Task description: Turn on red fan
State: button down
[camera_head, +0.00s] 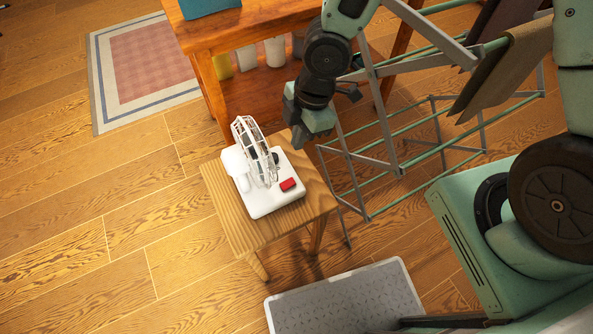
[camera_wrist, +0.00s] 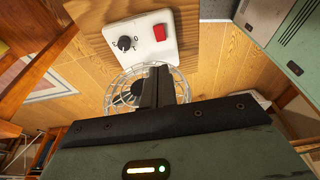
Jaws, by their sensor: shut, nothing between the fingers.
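The fan (camera_head: 256,158) is white, with a round wire cage and a white base (camera_head: 262,204). It stands on a small wooden stool (camera_head: 232,226). A red switch (camera_head: 289,184) is on the base. The wrist view shows the base with the red switch (camera_wrist: 159,32), a black dial (camera_wrist: 125,43) and part of the cage (camera_wrist: 116,99). My gripper (camera_head: 299,142) is shut and empty, above and just behind the fan in the head view. In the wrist view its dark fingers (camera_wrist: 158,86) overlap the cage; I cannot tell whether they touch it.
A metal drying rack (camera_head: 390,160) with hanging cloth stands right of the stool. A wooden shelf table (camera_head: 245,32) with several jars is behind. A grey mat (camera_head: 345,300) lies in front, and a rug (camera_head: 145,55) at the back left. The left floor is clear.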

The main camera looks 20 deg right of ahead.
jog(key=b, duration=0.3)
send_over(290, 181)
jog(key=f, duration=1.2)
jog(key=shift+d+f, duration=0.1)
jog(key=shift+d, duration=0.15)
jog(key=shift+d+f, duration=0.1)
jog(key=shift+f, duration=0.65)
jog(key=shift+w+d+f, duration=0.1)
